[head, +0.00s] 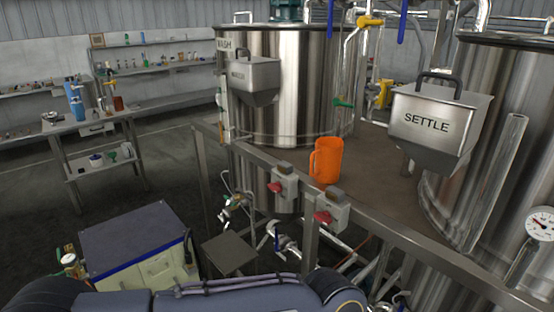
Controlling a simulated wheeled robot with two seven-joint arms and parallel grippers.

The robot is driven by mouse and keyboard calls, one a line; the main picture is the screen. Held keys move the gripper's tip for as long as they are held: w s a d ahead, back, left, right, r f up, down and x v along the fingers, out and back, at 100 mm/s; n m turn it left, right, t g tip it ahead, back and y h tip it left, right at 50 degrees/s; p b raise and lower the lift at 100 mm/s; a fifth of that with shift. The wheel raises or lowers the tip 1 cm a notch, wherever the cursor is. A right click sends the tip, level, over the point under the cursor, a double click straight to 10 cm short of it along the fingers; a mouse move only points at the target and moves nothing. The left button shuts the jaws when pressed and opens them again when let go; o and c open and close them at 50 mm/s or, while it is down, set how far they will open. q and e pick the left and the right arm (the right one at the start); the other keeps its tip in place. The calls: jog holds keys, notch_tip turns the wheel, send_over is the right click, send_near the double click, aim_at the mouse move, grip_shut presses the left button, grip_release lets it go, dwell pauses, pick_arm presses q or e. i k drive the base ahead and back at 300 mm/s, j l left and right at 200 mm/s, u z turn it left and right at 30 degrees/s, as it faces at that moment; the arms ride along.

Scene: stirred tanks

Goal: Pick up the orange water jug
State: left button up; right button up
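The orange water jug (327,160) stands upright on the brown platform (372,150) between the two steel tanks. Its handle faces left. It sits close to the platform's front metal edge, and nothing holds it. A dark arm of mine crosses the bottom of the head view, below and apart from the jug. Neither of my grippers shows in the head view.
A steel tank (290,90) stands behind and left of the jug, and another tank (500,130) with a "SETTLE" hopper (432,122) stands right. Switch boxes with red knobs (324,217) line the front rail. A worktable (92,122) and shelves are far left.

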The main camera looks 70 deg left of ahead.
aim_at(328, 154)
jog(key=u, duration=2.05)
jog(key=i+j+z, duration=0.2)
jog(key=i+j, duration=0.15)
jog(key=j, duration=0.25)
